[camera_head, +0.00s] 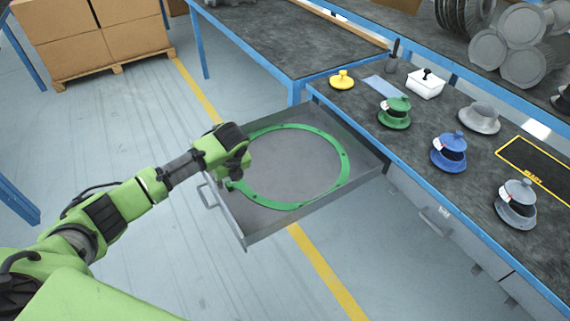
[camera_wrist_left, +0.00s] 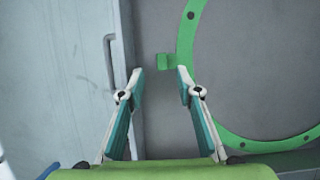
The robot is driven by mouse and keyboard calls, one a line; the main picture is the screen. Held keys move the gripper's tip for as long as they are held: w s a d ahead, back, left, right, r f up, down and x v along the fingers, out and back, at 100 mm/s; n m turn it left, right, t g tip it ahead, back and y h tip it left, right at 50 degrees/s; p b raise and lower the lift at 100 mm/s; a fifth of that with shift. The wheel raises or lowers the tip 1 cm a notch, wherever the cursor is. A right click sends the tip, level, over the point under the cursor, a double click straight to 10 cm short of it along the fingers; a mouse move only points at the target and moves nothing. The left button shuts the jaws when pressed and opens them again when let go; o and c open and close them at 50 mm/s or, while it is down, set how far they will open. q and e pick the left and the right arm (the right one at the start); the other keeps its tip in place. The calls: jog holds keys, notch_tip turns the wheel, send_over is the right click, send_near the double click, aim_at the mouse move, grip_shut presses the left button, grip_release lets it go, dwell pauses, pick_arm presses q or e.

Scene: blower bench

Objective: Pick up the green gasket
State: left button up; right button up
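The green gasket (camera_head: 341,179) is a large flat ring with small holes, lying in the open grey drawer (camera_head: 262,235). It has a small tab at its left side. In the left wrist view, the gasket (camera_wrist_left: 188,50) curves along the right, and its tab (camera_wrist_left: 165,61) shows just beyond the space between my fingertips. My left gripper (camera_wrist_left: 160,82) is open and empty, with its two fingers apart. In the head view, my left gripper (camera_head: 240,170) is over the drawer's left side and hides part of the ring. My right gripper is not in view.
The drawer handle (camera_wrist_left: 110,62) is left of my fingers. The dark bench (camera_head: 415,150) on the right carries green (camera_head: 395,112), blue (camera_head: 449,150) and grey (camera_head: 516,204) blower parts, a yellow part (camera_head: 342,79) and a white box (camera_head: 426,84). The floor left of the drawer is clear.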

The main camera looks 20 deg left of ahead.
aim_at(229, 183)
pick_arm(q)
jog(key=shift+w+a+f, duration=0.1)
jog(key=shift+a+f, duration=0.05)
jog(key=shift+f, duration=0.15)
jog(key=x, duration=0.3)
jog(key=shift+w+f, duration=0.1)
jog(key=shift+w, duration=0.2)
jog(key=shift+w+a+f, duration=0.15)
jog(key=shift+a+f, duration=0.05)
jog(key=shift+f, duration=0.25)
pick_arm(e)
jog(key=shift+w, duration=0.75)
pick_arm(q)
grip_shut()
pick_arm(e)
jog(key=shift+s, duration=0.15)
